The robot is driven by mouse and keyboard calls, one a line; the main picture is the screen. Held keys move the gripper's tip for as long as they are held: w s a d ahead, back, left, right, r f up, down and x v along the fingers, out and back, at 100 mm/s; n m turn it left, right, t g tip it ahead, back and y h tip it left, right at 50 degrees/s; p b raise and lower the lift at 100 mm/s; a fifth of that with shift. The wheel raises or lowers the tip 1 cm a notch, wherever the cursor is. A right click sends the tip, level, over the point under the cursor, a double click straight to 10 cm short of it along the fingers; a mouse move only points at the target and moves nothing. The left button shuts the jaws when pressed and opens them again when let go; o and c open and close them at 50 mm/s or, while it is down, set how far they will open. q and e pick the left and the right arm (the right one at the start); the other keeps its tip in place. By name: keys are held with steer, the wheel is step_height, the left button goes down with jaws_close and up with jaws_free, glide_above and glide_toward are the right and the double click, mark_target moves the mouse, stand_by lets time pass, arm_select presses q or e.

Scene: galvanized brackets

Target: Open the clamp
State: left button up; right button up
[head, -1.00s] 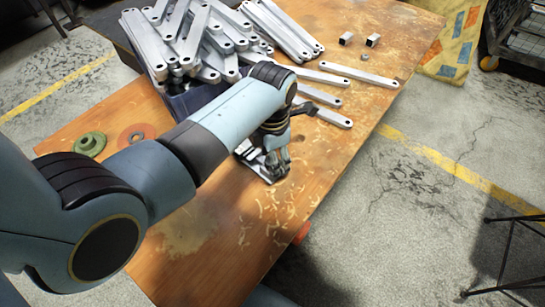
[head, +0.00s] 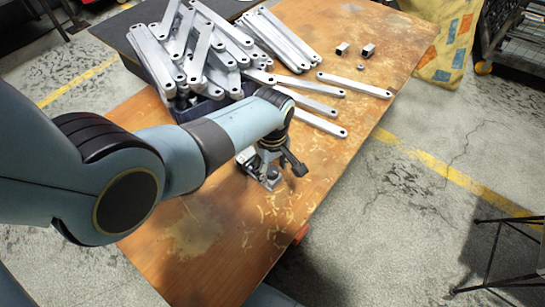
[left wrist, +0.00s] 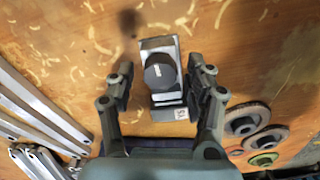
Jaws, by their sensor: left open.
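The clamp (head: 266,179) is a small metal fixture on the wooden table, partly hidden by my left gripper in the head view. My left gripper (head: 283,160) is above the clamp. Its fingers are open in the left wrist view (left wrist: 159,80), one on each side of the knob, with visible gaps between. My right gripper is not in view.
A dark bin (head: 202,110) piled with galvanized bars stands behind the clamp. Loose bars (head: 320,124) lie to its right. Two small square tubes (head: 368,50) lie farther back. Several round discs (left wrist: 245,120) lie to the right in the left wrist view. The table's front is clear.

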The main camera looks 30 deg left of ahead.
arm_select(q)
steer(key=shift+m, duration=0.8)
steer(key=c, duration=1.1)
